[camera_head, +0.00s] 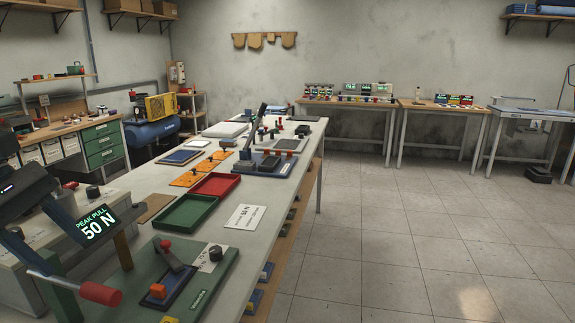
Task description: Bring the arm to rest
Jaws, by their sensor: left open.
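My left gripper (66,258) comes in from the left edge, low in the head view. Its two dark fingers are spread apart and I see nothing held between them. It is over the near left end of the long workbench (268,185), in front of a tester with a lit display (97,226) reading "PEAK PULL 50 N". A red-handled lever (100,293) shows just below the fingers; whether they touch it I cannot tell. My right gripper is out of view.
A green base (205,290) with a red-knobbed lever stands close on the right. Beyond it lie a green tray (186,212), a red tray (215,185) and a white card (246,217). Tiled floor (400,245) is open to the right. Other benches line the walls.

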